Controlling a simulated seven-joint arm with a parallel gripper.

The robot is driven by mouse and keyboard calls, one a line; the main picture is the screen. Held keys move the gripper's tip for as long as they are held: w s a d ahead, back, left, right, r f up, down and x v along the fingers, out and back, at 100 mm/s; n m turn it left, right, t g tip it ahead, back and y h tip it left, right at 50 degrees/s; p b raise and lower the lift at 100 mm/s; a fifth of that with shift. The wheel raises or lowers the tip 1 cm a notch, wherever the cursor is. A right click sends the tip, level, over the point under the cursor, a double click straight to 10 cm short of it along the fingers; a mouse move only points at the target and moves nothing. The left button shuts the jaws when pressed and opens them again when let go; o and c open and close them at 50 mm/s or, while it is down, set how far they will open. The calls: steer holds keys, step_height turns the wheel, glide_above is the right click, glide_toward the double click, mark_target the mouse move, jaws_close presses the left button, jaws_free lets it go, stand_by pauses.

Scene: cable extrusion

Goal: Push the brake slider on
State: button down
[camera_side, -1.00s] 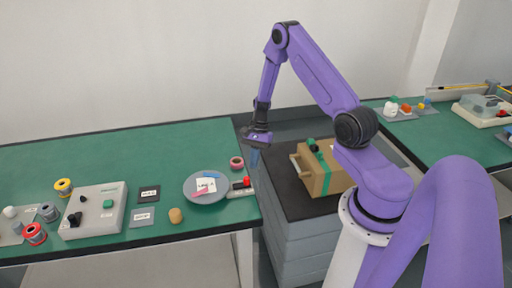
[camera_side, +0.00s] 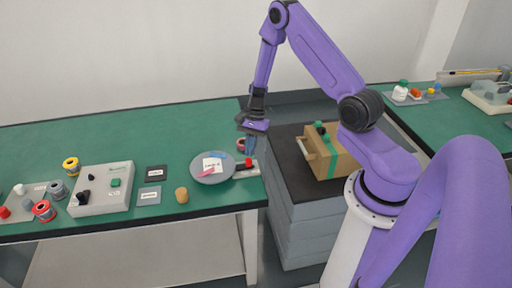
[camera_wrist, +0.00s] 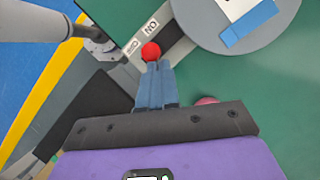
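The brake slider is a grey strip (camera_side: 245,174) with a red knob (camera_side: 248,162), at the right end of the left green table, beside a grey disc. In the wrist view the red ball knob (camera_wrist: 151,51) stands on the strip, near an "ON" label (camera_wrist: 150,27) and a second label (camera_wrist: 133,46) too small to read surely. My gripper (camera_side: 250,150) is low over the slider. In the wrist view its blue fingers (camera_wrist: 155,72) are together and empty, tips right by the knob; I cannot tell whether they touch it.
The grey disc (camera_side: 200,177) with paper and coloured pieces lies left of the slider. A cardboard-coloured box (camera_side: 338,162) stands on the dark-topped cabinet at right. A control box (camera_side: 100,200) and spools sit further left.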

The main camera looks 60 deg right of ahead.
steer(key=shift+w+a, duration=0.4)
